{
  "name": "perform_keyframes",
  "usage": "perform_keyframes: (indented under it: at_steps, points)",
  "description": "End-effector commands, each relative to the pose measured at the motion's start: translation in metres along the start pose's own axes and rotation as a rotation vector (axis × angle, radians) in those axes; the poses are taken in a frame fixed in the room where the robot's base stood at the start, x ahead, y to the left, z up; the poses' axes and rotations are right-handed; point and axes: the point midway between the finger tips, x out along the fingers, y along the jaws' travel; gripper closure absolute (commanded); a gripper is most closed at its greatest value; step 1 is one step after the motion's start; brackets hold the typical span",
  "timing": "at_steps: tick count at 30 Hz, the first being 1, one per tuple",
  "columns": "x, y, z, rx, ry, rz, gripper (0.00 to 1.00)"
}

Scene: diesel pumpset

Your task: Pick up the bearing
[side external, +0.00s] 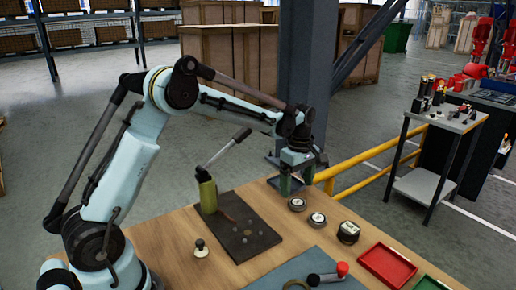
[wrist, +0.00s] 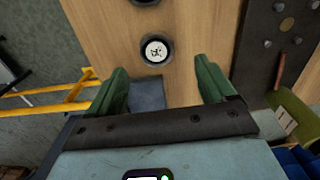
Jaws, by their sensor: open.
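Several small round parts stand in a row on the wooden table (side external: 165,240): a near one (side external: 297,204), a middle one (side external: 317,220) and a taller dark one (side external: 348,232). I cannot tell for sure which is the bearing. My gripper (side external: 296,180) is open and empty at the table's far edge, above and just behind the near round part. In the wrist view, the open green fingers (wrist: 161,82) are spread wide. A dark-rimmed round part with a pale, marked face (wrist: 156,50) lies ahead of them, untouched. Another dark round part (wrist: 145,2) is cut off at the top edge.
A dark plate (side external: 262,238) with small pieces lies left of the round parts, beside an olive lever device (side external: 207,192). A red tray (side external: 387,265), a grey mat (side external: 290,270) and a red-knobbed tool (side external: 330,276) are at the front. A yellow rail (side external: 365,157) runs behind the table.

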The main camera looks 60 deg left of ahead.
Motion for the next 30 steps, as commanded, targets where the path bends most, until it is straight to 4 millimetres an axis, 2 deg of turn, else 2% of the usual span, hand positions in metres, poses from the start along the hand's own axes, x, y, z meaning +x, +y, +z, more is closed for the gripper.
perform_keyframes:
  at_steps: [5,13,22,23,30]
  points:
    - [0.013,0.002,0.001,0.001,0.0,0.0,0.17]
    - [0.049,0.005,0.003,0.001,0.0,0.001,0.17]
    - [0.055,0.005,0.003,0.001,0.0,0.001,0.17]
    - [0.054,0.005,0.003,0.001,0.0,0.001,0.19]
    - [0.054,0.005,0.003,0.001,0.0,0.001,0.55]
